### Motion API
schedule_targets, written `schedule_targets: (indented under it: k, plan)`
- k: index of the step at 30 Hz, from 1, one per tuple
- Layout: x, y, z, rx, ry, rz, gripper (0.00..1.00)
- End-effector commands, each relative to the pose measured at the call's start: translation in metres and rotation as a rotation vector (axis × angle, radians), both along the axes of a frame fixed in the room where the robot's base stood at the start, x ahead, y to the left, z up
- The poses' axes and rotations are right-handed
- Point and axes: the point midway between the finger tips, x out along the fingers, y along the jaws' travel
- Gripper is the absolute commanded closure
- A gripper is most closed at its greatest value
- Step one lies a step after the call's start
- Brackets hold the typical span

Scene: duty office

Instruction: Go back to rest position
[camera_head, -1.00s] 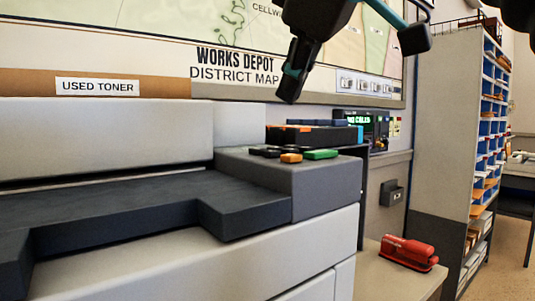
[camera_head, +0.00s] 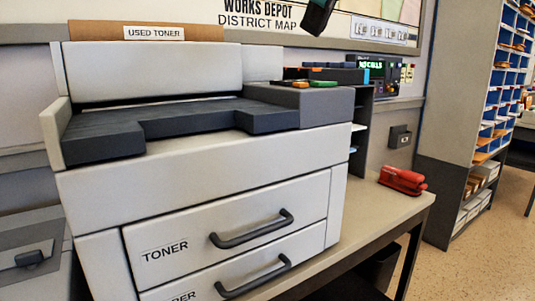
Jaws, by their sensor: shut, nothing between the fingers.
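My gripper (camera_head: 318,18) shows only in part at the top edge of the head view, in front of the district map. Its fingers point down, shut and empty, with clear space below them. The rest of my arm is out of view above. No object is touching the gripper.
A grey printer (camera_head: 200,185) with a toner drawer fills the left and middle. A red stapler (camera_head: 402,180) lies on the desk (camera_head: 385,205) to its right. A pigeonhole shelf (camera_head: 455,110) stands further right, with open floor (camera_head: 480,260) in front of it.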

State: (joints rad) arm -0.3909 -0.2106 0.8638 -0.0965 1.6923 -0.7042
Motion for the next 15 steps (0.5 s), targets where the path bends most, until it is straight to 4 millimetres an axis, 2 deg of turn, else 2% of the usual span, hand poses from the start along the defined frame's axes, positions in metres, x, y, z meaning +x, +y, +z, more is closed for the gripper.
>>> schedule_targets:
  k: [8,15]
  plan:
    - [0.004,0.002,-0.018,0.02,0.024,-0.029,1.0]
    - [0.011,-0.004,-0.045,0.05,0.058,-0.088,1.0]
